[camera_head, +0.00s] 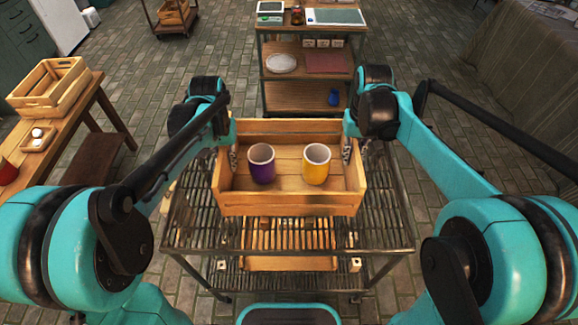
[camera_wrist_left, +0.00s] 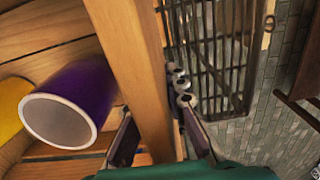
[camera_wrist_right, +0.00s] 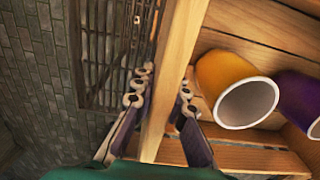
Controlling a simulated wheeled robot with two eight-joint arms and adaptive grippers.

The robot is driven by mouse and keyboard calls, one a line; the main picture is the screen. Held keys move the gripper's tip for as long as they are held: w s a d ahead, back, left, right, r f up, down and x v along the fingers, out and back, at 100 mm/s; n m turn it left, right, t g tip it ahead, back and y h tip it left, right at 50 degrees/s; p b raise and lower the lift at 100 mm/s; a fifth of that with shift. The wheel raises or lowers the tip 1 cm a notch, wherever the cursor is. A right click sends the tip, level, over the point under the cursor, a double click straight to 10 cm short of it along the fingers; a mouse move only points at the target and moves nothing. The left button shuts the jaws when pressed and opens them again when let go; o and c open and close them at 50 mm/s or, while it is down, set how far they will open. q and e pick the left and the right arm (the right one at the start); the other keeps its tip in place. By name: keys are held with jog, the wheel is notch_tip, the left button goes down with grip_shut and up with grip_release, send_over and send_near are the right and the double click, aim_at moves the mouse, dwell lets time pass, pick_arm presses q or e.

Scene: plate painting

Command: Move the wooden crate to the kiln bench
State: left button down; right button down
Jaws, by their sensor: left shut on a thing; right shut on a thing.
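The wooden crate (camera_head: 290,204) is in the middle of the head view, over a metal rack cart. A purple cup (camera_head: 262,164) and a yellow cup (camera_head: 316,164) stand inside it. My left gripper (camera_head: 233,156) is shut on the crate's left side wall, which also shows in the left wrist view (camera_wrist_left: 135,75). My right gripper (camera_head: 347,150) is shut on the right side wall, seen in the right wrist view (camera_wrist_right: 176,65). Each wall runs between that gripper's two fingers. Whether the crate's underside touches the rack is hidden.
The slatted metal rack cart (camera_head: 190,225) has a lower shelf with another wooden crate (camera_head: 290,263). A shelf unit (camera_head: 308,95) stands behind. A wooden table (camera_head: 75,125) at left holds an empty crate (camera_head: 48,88). A cloth-covered table (camera_head: 520,75) is at right. Brick floor lies between.

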aim_at(224, 151)
pick_arm(q)
jog(key=shift+r, duration=0.15)
pick_arm(e)
jog(key=shift+r, duration=0.15)
